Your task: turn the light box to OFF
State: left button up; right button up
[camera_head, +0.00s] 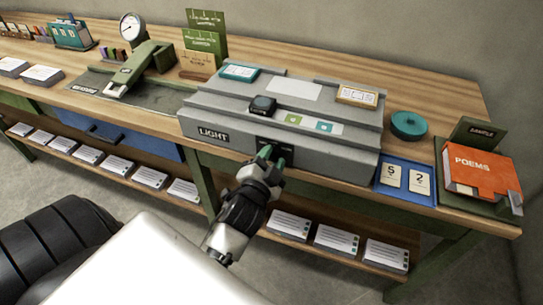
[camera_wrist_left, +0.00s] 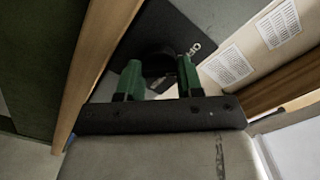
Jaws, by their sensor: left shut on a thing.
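The light box (camera_head: 232,121) is a grey stepped unit on the wooden workbench, with a "LIGHT" label on its front. My left gripper (camera_head: 272,155) is at its front face, right of that label, over a dark panel. In the left wrist view, the green fingers of my left gripper (camera_wrist_left: 158,78) are shut on a dark round knob (camera_wrist_left: 158,60), one finger on each side. The dark panel (camera_wrist_left: 182,32) behind the knob carries a partly visible "OFF" label to the right. The knob's pointing direction is hidden. My right gripper is not in view.
On the bench (camera_head: 437,94) stand a green press (camera_head: 143,67), a dial gauge (camera_head: 132,28), a teal round tin (camera_head: 408,124), a blue tray (camera_head: 388,190) and an orange "POEMS" book (camera_head: 478,168). Card stacks (camera_head: 335,239) lie on the shelf below.

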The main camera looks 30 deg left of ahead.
pick_arm(q)
jog(key=shift+n, duration=0.6)
jog(key=o, duration=0.9)
jog(key=shift+p, duration=0.3)
